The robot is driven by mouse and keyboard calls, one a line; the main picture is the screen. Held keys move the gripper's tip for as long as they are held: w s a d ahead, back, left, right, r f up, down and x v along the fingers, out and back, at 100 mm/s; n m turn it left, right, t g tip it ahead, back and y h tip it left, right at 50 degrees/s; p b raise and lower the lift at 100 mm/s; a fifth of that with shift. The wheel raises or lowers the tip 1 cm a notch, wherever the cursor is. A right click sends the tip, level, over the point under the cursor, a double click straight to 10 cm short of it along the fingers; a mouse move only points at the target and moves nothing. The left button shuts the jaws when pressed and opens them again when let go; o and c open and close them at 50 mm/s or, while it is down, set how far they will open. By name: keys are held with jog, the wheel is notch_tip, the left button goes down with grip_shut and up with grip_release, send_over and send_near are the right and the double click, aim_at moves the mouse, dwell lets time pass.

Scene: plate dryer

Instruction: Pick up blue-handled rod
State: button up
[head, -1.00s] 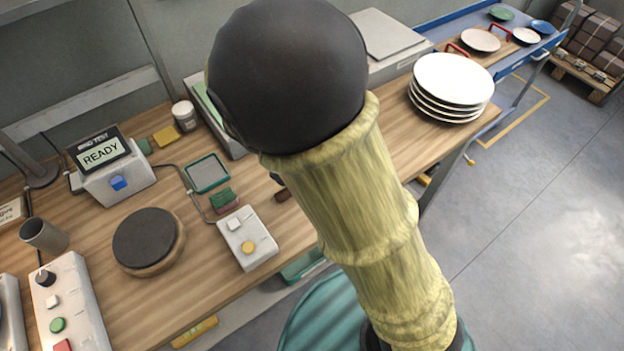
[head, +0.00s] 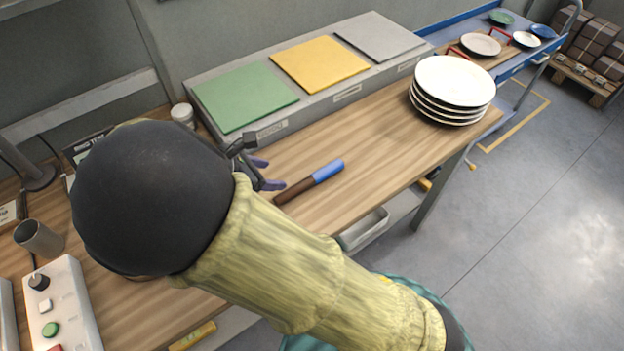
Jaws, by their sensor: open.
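The blue-handled rod (head: 309,182) lies flat on the wooden workbench (head: 366,160), with its blue end toward the upper right and its dark brown end toward the lower left. My gripper (head: 272,174) shows partly past my arm, its purple-grey fingers apart and empty. It is just left of the rod, near the brown end. I cannot tell its height above the bench. Much of my gripper's wrist is hidden behind the black joint of my arm.
A raised grey stand with green (head: 245,97), yellow (head: 319,63) and grey (head: 380,37) pads runs along the back. A stack of white plates (head: 452,86) stands at the right end. A control box (head: 62,306) is at the lower left. Bench around the blue end is clear.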

send_near(308, 179)
jog(key=x, duration=0.4)
jog(key=shift+d, duration=0.3)
jog(key=shift+d+f, duration=0.1)
jog(key=shift+f, duration=0.05)
jog(key=shift+f, duration=0.1)
jog(key=x, duration=0.5)
jog(key=shift+w, duration=0.15)
jog(key=c, duration=1.1)
